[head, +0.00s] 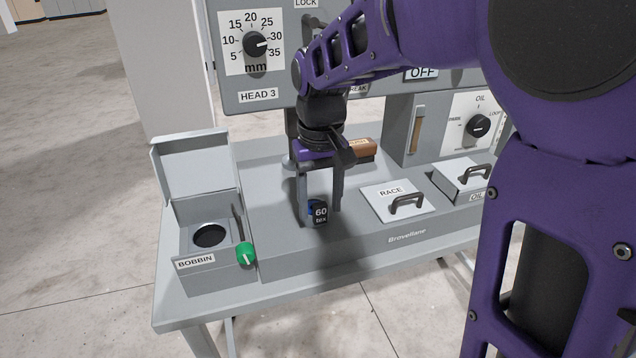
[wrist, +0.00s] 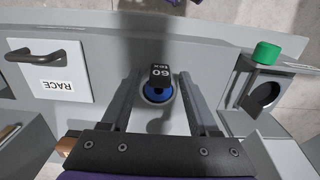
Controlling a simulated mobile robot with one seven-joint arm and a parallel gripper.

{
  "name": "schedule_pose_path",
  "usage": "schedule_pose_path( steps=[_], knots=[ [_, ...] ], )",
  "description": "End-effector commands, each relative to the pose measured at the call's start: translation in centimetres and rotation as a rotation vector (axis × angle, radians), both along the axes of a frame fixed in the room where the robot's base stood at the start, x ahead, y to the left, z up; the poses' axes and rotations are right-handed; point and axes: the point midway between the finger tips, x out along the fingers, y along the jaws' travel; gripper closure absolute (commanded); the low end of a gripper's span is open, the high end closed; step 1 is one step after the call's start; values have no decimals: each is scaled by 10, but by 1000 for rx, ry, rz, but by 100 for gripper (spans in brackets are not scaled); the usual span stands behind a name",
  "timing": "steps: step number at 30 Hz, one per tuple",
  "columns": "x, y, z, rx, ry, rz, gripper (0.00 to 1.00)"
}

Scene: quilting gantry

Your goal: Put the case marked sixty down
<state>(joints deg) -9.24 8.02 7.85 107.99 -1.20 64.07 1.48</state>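The case marked sixty (head: 320,213) is small and dark, with a "60 tex" label and a blue part at its side. It appears to rest on the grey machine bed (head: 272,228) near its front edge; its underside is hidden. My gripper (head: 318,213) points down over the bed with one finger on each side of the case. In the wrist view the case (wrist: 160,78) lies between the fingertips, with a narrow gap showing on both sides. The gripper looks open around it.
The bobbin box (head: 195,262) with its raised lid and a green knob (head: 246,254) stands at left. The RACE plate (head: 377,205) with a handle lies to the right. A brown block (head: 362,151) is behind. The control panel (head: 290,85) stands above the bed.

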Motion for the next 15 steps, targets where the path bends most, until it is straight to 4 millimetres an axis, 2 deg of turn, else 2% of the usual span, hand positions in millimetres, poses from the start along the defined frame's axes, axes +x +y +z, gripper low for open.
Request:
schedule_pose_path(
  steps=[8,11,15],
  knots=[
    [0,0,2,0,-1,0,39],
    [0,0,9,1,-2,0,39],
    [1,0,34,1,-3,0,39]
  ],
)
